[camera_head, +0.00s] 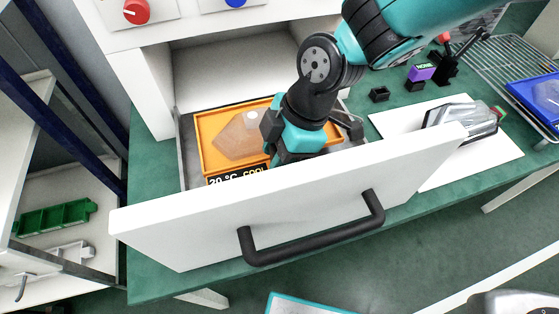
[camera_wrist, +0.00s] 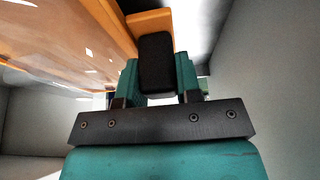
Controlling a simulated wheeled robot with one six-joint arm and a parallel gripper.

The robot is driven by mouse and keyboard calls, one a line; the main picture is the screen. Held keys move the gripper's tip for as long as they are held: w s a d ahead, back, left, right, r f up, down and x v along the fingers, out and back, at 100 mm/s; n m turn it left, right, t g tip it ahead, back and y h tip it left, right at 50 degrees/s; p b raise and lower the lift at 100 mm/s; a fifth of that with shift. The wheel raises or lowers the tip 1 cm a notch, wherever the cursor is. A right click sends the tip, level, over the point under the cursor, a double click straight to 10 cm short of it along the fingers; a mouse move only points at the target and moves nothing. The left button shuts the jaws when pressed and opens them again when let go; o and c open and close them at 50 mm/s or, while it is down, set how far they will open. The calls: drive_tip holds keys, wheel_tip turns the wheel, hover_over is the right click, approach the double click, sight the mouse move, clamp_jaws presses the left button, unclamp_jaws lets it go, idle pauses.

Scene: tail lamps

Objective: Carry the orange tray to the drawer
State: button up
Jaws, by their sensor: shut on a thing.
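The orange tray (camera_head: 205,150) is inside the open white drawer (camera_head: 290,215). A translucent lamp cover (camera_head: 236,140) lies in the tray. A black label with "20 °C" and "COOL" shows at the tray's near edge, partly hidden by the drawer front. My gripper (camera_head: 290,158) reaches down into the drawer at the tray's right side. My arm hides the tray's right part in the head view, so I cannot tell if the tray touches the drawer floor.
The drawer's black handle (camera_head: 315,240) faces the near side. To the right, a clear lamp (camera_head: 462,118) lies on a white sheet (camera_head: 505,150) on the green bench. A wire rack (camera_head: 500,62) and a blue tray (camera_head: 540,95) are farther right.

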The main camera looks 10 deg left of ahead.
drive_tip(key=shift+f, duration=1.7)
drive_tip(key=shift+f, duration=0.2)
drive_tip(key=o, duration=1)
drive_tip(key=shift+r, duration=0.1)
drive_tip(key=shift+r, duration=0.1)
drive_tip(key=v, duration=1.2)
drive_tip(key=shift+w, duration=0.1)
